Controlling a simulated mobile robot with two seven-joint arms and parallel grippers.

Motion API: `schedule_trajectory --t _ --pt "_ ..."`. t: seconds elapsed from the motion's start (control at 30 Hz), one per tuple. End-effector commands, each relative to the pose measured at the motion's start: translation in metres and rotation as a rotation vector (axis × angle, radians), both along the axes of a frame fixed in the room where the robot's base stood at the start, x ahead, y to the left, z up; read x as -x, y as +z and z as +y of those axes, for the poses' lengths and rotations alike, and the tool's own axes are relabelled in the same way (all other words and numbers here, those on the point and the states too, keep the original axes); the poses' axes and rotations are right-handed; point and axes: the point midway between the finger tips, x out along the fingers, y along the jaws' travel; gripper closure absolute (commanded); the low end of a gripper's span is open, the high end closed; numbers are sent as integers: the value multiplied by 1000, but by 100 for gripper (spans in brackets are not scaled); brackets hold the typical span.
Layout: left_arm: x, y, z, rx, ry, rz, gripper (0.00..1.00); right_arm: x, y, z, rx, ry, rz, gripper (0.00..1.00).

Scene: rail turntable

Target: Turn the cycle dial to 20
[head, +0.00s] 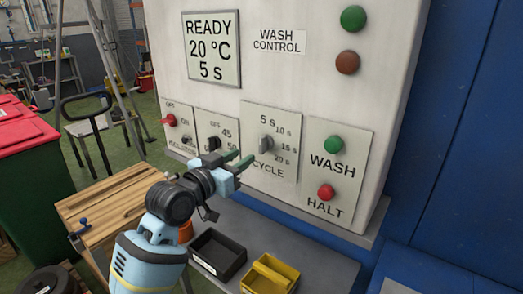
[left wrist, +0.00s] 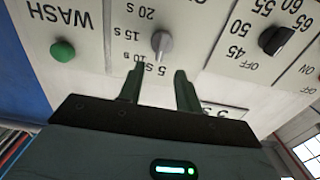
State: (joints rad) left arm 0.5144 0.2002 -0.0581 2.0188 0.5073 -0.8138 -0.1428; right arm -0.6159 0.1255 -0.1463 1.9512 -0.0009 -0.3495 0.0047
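The cycle dial (head: 266,146) is a grey knob on a light plate marked 5 s, 10 s, 15 s and 20 s. It also shows, upside down, in the left wrist view (left wrist: 161,42), where its pointer seems to face the 5 s mark. The display (head: 211,50) reads READY, 20 °C, 5 s. My left gripper (head: 238,161) is in front of the panel, left of and below the dial in the head view. Its two dark green fingers (left wrist: 158,76) are apart with nothing between them, and the dial lies beyond their tips. My right gripper is not in view.
A temperature dial (head: 213,144) and red isolator switch (head: 170,121) are left of the cycle dial. The green WASH button (head: 334,145) and red HALT button (head: 326,192) are right. A black bin (head: 218,254) and yellow bin (head: 270,275) stand on the ledge below.

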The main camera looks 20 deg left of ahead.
Motion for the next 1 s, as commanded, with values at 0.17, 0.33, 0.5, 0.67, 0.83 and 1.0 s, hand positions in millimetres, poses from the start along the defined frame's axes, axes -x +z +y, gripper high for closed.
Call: schedule_trajectory --t 0.17,0.33,0.5,0.67,0.83,1.0 --pt "-4 0 -1 1 0 0 66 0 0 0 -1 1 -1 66" --pt "-22 0 -8 2 -1 1 66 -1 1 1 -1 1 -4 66" --pt "-46 0 -17 3 -1 1 66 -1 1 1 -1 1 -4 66" --pt "-62 0 -23 2 0 1 66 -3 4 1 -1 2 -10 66" --pt "-71 0 -26 1 0 0 66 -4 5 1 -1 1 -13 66" --pt "-74 -1 -27 0 1 1 66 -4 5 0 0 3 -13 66"
